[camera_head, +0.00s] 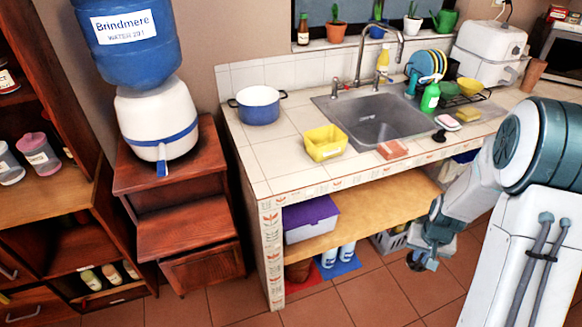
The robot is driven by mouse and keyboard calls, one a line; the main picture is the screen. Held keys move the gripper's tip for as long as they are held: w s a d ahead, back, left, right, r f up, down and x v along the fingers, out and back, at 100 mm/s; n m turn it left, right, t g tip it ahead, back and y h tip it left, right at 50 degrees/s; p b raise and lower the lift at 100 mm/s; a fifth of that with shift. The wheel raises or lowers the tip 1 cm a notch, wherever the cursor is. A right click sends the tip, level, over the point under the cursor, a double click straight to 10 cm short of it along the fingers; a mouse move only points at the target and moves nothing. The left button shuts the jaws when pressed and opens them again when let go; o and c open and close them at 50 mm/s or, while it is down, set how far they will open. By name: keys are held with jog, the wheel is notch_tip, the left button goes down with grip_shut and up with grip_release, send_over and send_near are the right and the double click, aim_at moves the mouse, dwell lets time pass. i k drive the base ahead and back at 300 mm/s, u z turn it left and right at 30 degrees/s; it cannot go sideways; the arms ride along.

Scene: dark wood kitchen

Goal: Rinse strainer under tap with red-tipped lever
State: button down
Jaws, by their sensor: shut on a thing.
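The sink (378,122) is set in the tiled counter. Its curved metal tap (394,40) rises at the back edge, with a small handle (335,87) to its left. I cannot make out a red tip at this size. My gripper (418,258) hangs low in front of the shelf under the counter, well below and right of the sink. It is shut on a small dark thing that I cannot identify. A small black knobbed piece (438,135) lies at the sink's front right corner. I cannot tell whether either is the strainer.
The counter holds a blue pot (258,106), a yellow tub (324,143), an orange sponge (392,149), a green bottle (430,97) and a dish rack (465,98). A wooden shelf (365,208) runs below. A water dispenser (155,120) stands left. The floor in front is clear.

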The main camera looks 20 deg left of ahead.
aim_at(336, 80)
jog(key=k, duration=0.1)
jog(key=u, duration=1.05)
jog(key=i, duration=0.45)
